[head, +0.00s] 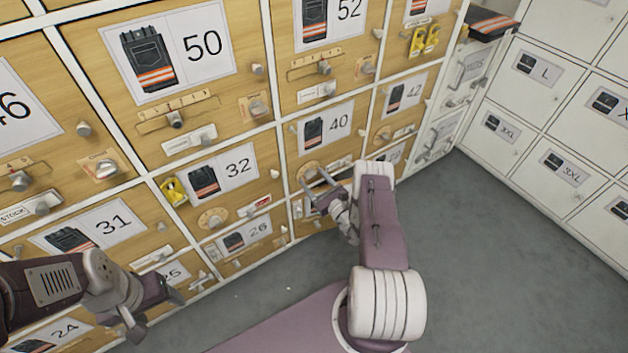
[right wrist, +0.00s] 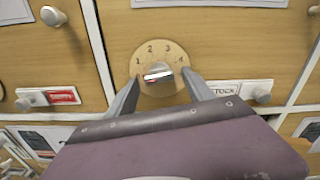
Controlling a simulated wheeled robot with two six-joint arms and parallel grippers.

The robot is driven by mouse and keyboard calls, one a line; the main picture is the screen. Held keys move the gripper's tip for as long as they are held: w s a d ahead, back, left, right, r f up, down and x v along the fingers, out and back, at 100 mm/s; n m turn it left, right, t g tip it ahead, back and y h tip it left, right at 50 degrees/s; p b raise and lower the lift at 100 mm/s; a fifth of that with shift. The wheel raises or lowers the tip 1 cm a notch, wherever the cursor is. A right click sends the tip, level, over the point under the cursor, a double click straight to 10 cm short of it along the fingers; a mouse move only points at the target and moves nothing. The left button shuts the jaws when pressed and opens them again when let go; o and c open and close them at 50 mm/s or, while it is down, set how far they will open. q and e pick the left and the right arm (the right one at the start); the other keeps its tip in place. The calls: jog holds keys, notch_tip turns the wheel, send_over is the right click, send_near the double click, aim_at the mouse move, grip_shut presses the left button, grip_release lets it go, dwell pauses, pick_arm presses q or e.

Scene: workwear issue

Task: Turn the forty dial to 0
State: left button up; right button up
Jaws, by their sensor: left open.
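The dial (head: 308,169) of the locker drawer labelled 40 sits below its picture card (head: 326,129). In the right wrist view the dial is a round wooden plate (right wrist: 145,50) with 1, 2, 3 and 4 along its top and a silver knob (right wrist: 163,70) with a red mark on its left side. I cannot read a 0; the plate's lower part is partly hidden. My right gripper (head: 314,187) is open, its fingers (right wrist: 160,82) on either side of the knob with gaps visible. My left gripper (head: 158,308) is open and empty, low at left.
Wooden drawers with knobs and sliders surround the dial; another round dial (head: 212,218) is under 32. A red-labelled slide (right wrist: 62,95) is left of the dial. White lockers (head: 545,110) stand right; the grey floor (head: 480,260) is clear.

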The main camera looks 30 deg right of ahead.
jog(key=s+p, duration=0.3)
jog(key=s, duration=0.6)
jog(key=shift+d, duration=0.35)
